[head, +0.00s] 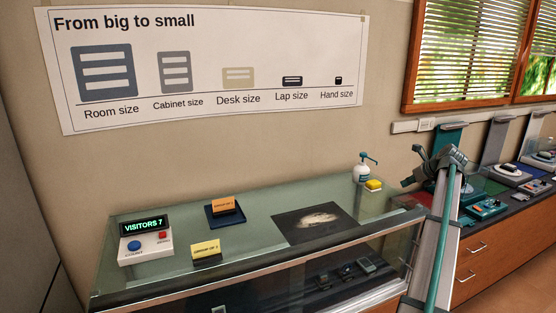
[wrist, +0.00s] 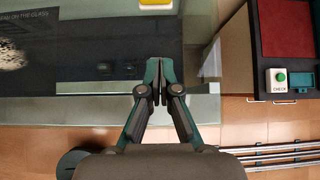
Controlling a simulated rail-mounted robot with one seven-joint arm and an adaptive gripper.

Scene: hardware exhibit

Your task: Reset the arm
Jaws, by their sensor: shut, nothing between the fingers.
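My gripper (wrist: 160,72) is shut and empty in the wrist view, its two teal and dark fingers together over the front edge of the glass display case. In the head view my arm rises at the right of the display case (head: 125,215), and its dark and teal end is at the case's right end. The fingertips are too small there to make out. Nothing is held.
A counter with devices (head: 486,209) lies right.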

